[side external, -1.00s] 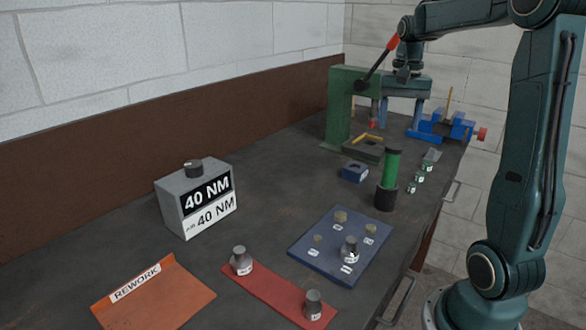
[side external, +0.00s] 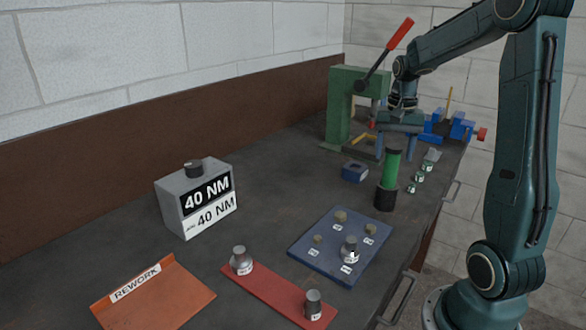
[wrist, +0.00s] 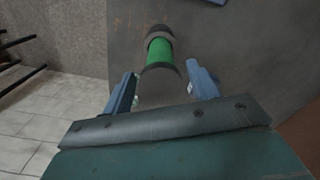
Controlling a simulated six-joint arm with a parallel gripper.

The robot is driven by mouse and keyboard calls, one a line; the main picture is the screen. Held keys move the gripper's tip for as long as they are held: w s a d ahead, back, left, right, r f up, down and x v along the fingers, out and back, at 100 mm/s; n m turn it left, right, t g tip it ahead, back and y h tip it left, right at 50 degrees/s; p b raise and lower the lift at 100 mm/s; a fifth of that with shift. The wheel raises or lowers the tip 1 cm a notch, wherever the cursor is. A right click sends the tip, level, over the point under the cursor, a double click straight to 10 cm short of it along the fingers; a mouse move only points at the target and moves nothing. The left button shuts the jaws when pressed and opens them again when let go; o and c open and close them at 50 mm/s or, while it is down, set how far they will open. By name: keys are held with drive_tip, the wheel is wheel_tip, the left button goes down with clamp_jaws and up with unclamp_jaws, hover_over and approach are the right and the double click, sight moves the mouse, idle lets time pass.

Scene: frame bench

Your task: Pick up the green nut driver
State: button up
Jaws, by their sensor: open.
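The green nut driver (side external: 390,170) stands upright on the bench, with a dark cap on top and its lower end in a dark round holder (side external: 385,198). My gripper (side external: 397,152) is open and empty, its two blue fingers pointing down around the height of the driver's top and seemingly a little behind it. In the wrist view the green driver (wrist: 160,55) shows ahead, between the lines of the two spread fingers of my gripper (wrist: 165,80). No contact with the driver is visible.
A green press (side external: 345,105) and a blue vise (side external: 455,127) stand behind. Several small green-labelled pieces (side external: 420,176) line the bench edge right of the driver. A small blue block (side external: 355,171) is left of it. A blue tray (side external: 313,254) lies in front.

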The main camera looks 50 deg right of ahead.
sight(391, 164)
drive_tip(key=shift+f, duration=2.3)
drive_tip(key=shift+r, duration=0.1)
drive_tip(key=c, duration=1.2)
